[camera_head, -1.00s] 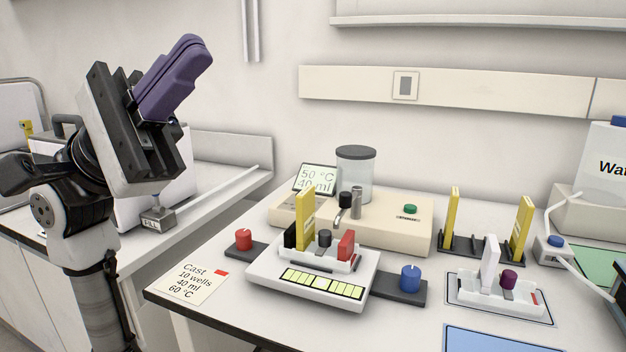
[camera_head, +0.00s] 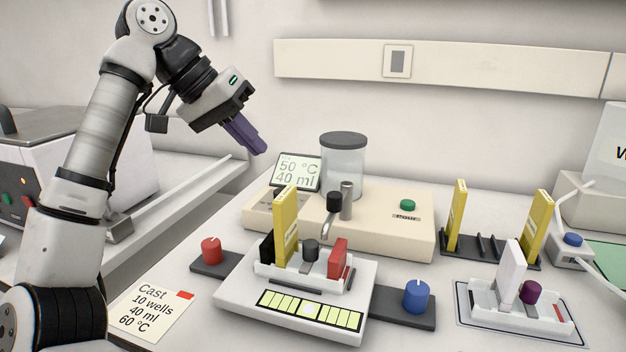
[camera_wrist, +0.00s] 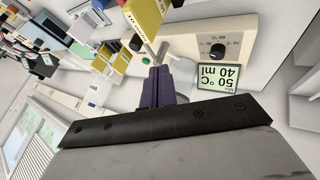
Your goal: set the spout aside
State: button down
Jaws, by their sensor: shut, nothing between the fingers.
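The spout (camera_head: 328,232) is a bent metal tube below a black knob (camera_head: 334,202) at the front of the beige dispenser (camera_head: 385,222). Its end points down toward the casting tray (camera_head: 300,272), behind the yellow comb-like plate (camera_head: 285,230) and the red block. I cannot tell exactly how far over the tray it reaches. My gripper (camera_head: 258,147) has purple fingers, shut and empty. It is in the air to the left of the clear jar and above the display, apart from the spout. In the wrist view the purple fingers (camera_wrist: 158,80) point toward the dispenser (camera_wrist: 200,45).
A clear jar with a grey lid (camera_head: 344,165) and a display reading 50 °C 40 ml (camera_head: 297,171) stand close by. A red knob (camera_head: 211,250) and a blue knob (camera_head: 416,296) flank the tray's white base. Yellow plates (camera_head: 456,215) stand in a rack to the right.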

aim_at(337, 203)
dwell(0.3)
jog(key=d+f, duration=0.8)
jog(key=d, duration=0.1)
jog(key=shift+w+d, duration=0.25)
jog(key=shift+w, duration=0.15)
jog(key=shift+s, duration=0.1)
